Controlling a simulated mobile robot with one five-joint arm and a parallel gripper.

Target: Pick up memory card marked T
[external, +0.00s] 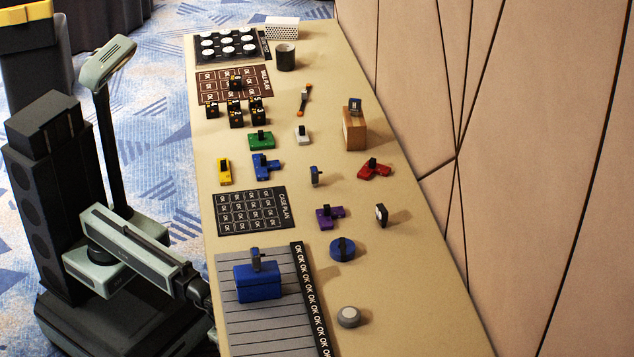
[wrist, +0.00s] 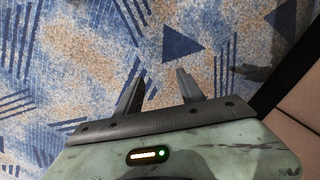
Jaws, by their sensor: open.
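Several small dark upright pieces look like memory cards in the external view. One is on a blue box (external: 257,284), one (external: 355,105) is on a wooden block, and one (external: 315,176) stands mid-table. A black piece with a white face (external: 381,214) stands further right. Their marks are too small to read, so I cannot tell which is marked T. My gripper (wrist: 158,88) is open and empty in the wrist view, with only carpet beyond its fingers. In the external view my arm's end is by the table's left edge, near the striped mat; the fingers are not clear.
The long beige table (external: 400,300) runs along a panelled wall (external: 540,150). A striped grey mat (external: 275,327), a CASE PLAN mat (external: 250,211), coloured blocks, a blue roll (external: 342,249) and a grey knob (external: 348,316) occupy it. The near right area is clear.

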